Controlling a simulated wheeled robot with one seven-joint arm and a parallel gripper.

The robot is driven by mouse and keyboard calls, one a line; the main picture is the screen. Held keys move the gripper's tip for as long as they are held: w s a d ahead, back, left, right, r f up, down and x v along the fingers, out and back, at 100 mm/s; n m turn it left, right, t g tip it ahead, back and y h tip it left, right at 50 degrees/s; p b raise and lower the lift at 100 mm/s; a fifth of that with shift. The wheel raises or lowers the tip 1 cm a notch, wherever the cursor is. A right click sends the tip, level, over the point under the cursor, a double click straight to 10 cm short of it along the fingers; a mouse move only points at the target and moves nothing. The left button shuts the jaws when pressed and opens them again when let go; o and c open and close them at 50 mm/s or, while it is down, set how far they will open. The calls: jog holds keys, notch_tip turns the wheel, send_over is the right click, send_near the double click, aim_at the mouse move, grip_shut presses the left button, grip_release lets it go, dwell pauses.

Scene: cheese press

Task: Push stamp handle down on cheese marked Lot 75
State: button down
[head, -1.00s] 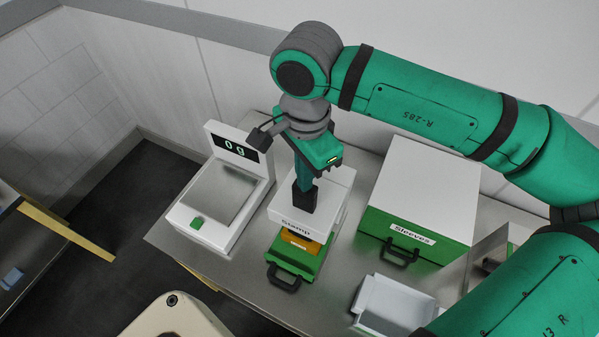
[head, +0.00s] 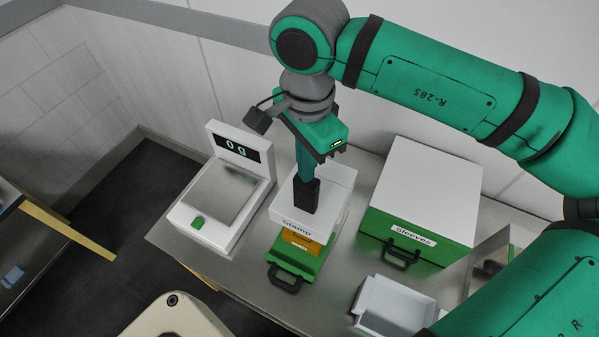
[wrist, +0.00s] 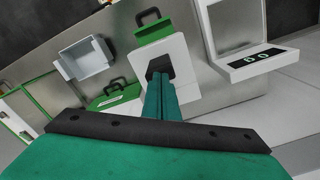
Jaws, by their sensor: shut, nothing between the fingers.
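The stamp (head: 335,195) is a white block labelled "Stamp", with an upright black handle (head: 306,197) on its top. It stands over an orange cheese (head: 297,239), of which only the front edge shows; its small label is too small to read. The cheese sits on a green holder (head: 287,268) with a black handle. My gripper (head: 304,178) is shut and empty, pointing down right above the black handle. In the wrist view the shut teal fingers (wrist: 160,88) reach down to the handle; whether they touch it I cannot tell.
A scale (head: 218,200) reading 0 g stands left of the stamp. A white and green box labelled "Sleeves" (head: 424,190) stands to the right. A pale open tray (head: 393,309) is at the front right. Little room lies between these.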

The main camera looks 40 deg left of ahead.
jog(key=shift+r, duration=2.45)
jog(key=shift+w, duration=0.1)
